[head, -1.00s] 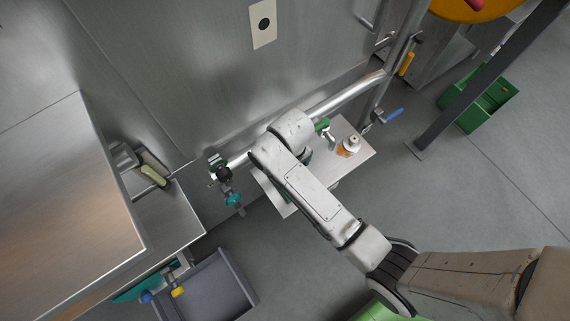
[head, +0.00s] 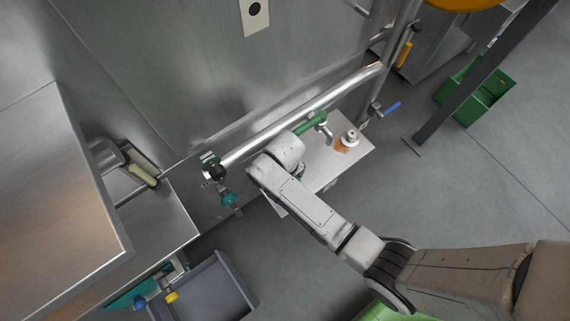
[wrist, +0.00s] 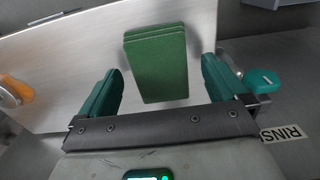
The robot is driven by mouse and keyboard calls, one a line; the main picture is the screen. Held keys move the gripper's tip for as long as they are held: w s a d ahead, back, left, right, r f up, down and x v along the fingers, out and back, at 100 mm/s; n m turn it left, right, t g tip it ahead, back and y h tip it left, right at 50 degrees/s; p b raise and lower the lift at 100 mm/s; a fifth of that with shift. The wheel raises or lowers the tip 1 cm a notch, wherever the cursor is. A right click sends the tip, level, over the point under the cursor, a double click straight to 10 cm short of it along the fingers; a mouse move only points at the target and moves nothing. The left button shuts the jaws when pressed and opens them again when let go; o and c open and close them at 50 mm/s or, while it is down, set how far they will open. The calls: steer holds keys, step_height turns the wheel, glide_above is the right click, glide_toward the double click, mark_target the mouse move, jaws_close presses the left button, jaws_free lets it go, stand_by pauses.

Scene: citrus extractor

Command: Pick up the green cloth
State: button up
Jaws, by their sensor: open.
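The green cloth (wrist: 156,65) is a folded, layered dark green rectangle lying flat on a steel shelf (wrist: 60,60) in the wrist view. My gripper (wrist: 162,84) is open, its two teal fingers on either side of the cloth's near part in the picture, with gaps between. Nothing is held. The height of the fingers above the shelf is hard to tell.
A grey bin (head: 205,290) stands lower left.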

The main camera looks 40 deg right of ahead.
steer(key=shift+f, duration=0.25)
steer(key=shift+c, duration=0.5)
steer(key=c, duration=1.1)
steer(key=shift+r, duration=0.5)
steer(key=shift+c, duration=0.2)
step_height(320, 180, up, 2)
steer(key=shift+r+p, duration=0.2)
steer(key=shift+p, duration=0.45)
steer(key=s+r+p, duration=0.1)
steer(key=s+r, duration=0.1)
steer(key=s+a+r+p, duration=0.1)
steer(key=s+r, duration=0.1)
steer(key=r, duration=0.1)
steer(key=shift+s+r, duration=0.15)
steer(key=s+a+r+p, duration=0.2)
steer(key=s+r, duration=0.2)
steer(key=s, duration=0.5)
steer(key=shift+s+a+r, duration=0.15)
steer(key=shift+a+r, duration=0.05)
steer(key=shift+a, duration=0.1)
